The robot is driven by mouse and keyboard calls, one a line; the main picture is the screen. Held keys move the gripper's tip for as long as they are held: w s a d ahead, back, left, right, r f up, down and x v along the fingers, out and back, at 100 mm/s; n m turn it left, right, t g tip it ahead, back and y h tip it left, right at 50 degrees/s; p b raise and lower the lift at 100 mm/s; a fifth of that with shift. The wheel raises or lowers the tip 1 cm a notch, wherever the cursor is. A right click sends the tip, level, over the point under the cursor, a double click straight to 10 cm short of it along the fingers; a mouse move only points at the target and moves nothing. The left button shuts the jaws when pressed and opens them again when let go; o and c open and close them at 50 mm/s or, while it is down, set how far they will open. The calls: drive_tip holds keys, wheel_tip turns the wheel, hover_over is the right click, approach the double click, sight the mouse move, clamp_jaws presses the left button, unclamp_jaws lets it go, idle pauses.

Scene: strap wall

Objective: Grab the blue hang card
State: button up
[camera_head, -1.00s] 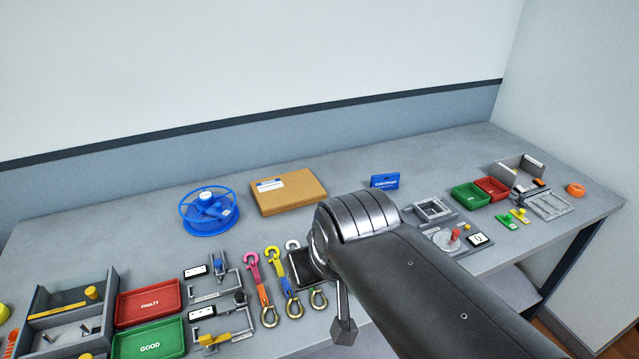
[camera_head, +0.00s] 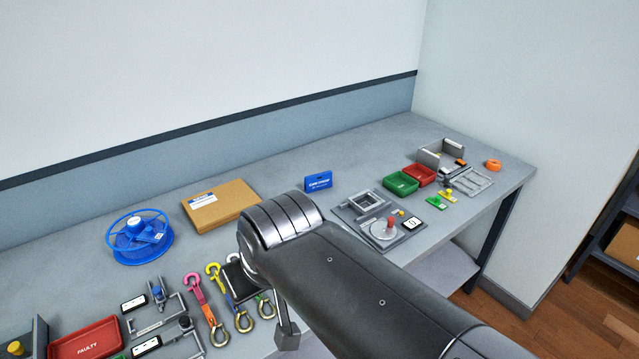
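The blue hang card (camera_head: 318,182) stands upright on the grey bench, right of the cardboard box and near the back. White lettering shows on its face. My arm reaches in from the lower right. Its end (camera_head: 287,337) points down in front of the hooked straps, well left of and nearer than the card. The fingers are too small and partly hidden to tell whether they are open. Nothing of mine touches the card.
A blue reel (camera_head: 140,238) and a cardboard box (camera_head: 221,206) lie left of the card. Hooked straps (camera_head: 215,300) lie at the front. A grey fixture plate (camera_head: 405,232), a green bin (camera_head: 401,184) and a red bin (camera_head: 419,174) are to the right. Bare bench surrounds the card.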

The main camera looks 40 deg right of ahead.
drive_tip(key=o, duration=1.4)
drive_tip(key=shift+c, duration=0.2)
drive_tip(key=w+d+r, duration=0.2)
drive_tip(key=w, duration=0.4)
drive_tip(key=w+d+r, duration=0.3)
drive_tip(key=w, duration=0.4)
drive_tip(key=m+g, duration=0.1)
drive_tip(key=m, duration=0.1)
hover_over(319, 177)
drive_tip(key=s, duration=0.3)
wheel_tip(319, 177, down, 19)
drive_tip(key=shift+h, duration=0.4)
drive_tip(key=x, duration=1)
drive_tip(key=shift+a+f, duration=0.15)
drive_tip(key=shift+a, duration=0.05)
